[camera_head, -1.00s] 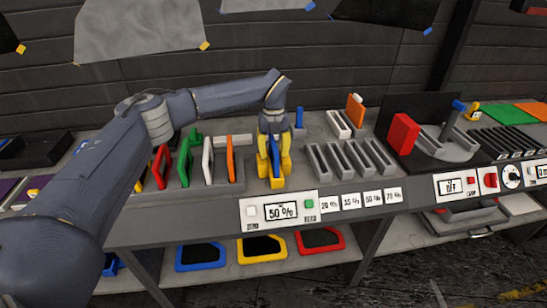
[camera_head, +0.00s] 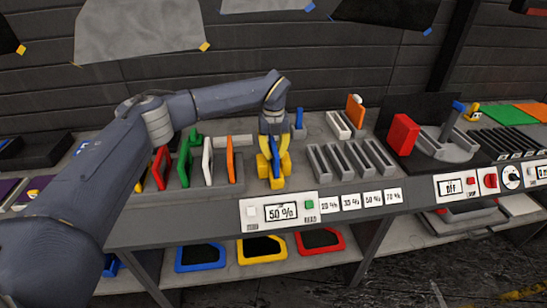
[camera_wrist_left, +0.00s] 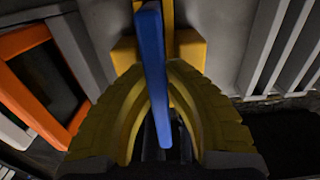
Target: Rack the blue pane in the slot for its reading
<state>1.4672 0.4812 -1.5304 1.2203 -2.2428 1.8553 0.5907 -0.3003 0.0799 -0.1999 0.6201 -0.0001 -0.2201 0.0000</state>
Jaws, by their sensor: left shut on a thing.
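My left gripper (camera_head: 272,178) has yellow fingers shut on the blue pane (camera_head: 274,160), just behind the meter panel. In the left wrist view the blue pane (camera_wrist_left: 153,75) stands edge-on between the fingers (camera_wrist_left: 160,135), with a yellow block (camera_wrist_left: 190,50) behind it. I cannot tell whether the pane touches the meter. The meter display (camera_head: 281,212) reads 50 %. Right of it is the grey slot rack (camera_head: 350,160), its slots apparently empty, with labels that seem to read 20, 35, 50 (camera_head: 373,198) and 70 %. My right gripper is not in view.
A rack left of the gripper holds red (camera_head: 160,167), green (camera_head: 184,163), white (camera_head: 207,161) and orange (camera_head: 230,158) panes. Behind the slot rack stands an orange piece (camera_head: 355,110). A red block (camera_head: 403,134) stands to its right. Colored frames (camera_head: 262,249) lie on the lower shelf.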

